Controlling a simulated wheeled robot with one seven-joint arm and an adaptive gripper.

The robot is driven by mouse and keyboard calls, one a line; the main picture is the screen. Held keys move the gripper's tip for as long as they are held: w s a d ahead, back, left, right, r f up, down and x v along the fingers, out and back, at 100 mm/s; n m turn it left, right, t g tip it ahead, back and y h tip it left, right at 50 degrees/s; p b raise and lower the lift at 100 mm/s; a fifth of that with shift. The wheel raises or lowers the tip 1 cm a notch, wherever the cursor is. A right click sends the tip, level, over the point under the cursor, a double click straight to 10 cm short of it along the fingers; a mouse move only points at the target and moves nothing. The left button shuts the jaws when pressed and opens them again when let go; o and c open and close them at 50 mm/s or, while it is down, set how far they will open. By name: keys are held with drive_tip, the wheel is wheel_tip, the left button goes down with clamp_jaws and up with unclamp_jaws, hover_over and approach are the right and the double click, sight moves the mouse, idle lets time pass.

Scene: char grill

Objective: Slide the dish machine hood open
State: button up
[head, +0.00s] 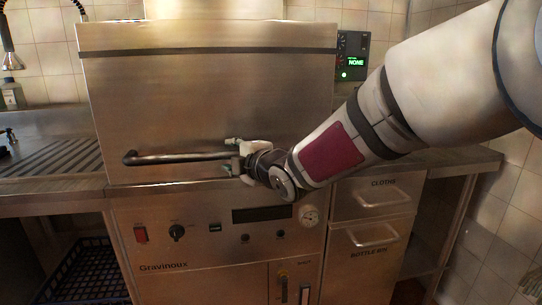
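The dish machine hood (200,95) is a large brushed-steel box in the head view. Its lower edge sits down at the counter line, so it appears closed. A dark horizontal bar handle (170,158) runs across its lower front. My gripper (234,155) is at the right end of this handle, with its fingers close to the bar. The wrist hides the handle's right end. I cannot tell whether the fingers are clamped on the bar or only around it.
Below the hood is a control panel (190,235) with knobs and a gauge. Drawers (372,199) stand to the right. A ribbed steel drainboard (45,158) and a hanging spray tap (11,55) are at left. A lit display (352,58) is behind the hood's right side.

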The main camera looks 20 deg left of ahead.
drive_tip(key=shift+w+a, duration=0.25)
drive_tip(key=shift+a, duration=0.2)
clamp_jaws()
drive_tip(key=p, duration=2.2)
approach(215, 26)
drive_tip(key=x, duration=0.4)
drive_tip(key=shift+w+a, duration=0.1)
drive_tip(key=shift+a, duration=0.05)
drive_tip(key=shift+r+p, duration=1.2)
drive_tip(key=shift+p, duration=0.35)
drive_tip(key=shift+w, duration=0.1)
unclamp_jaws()
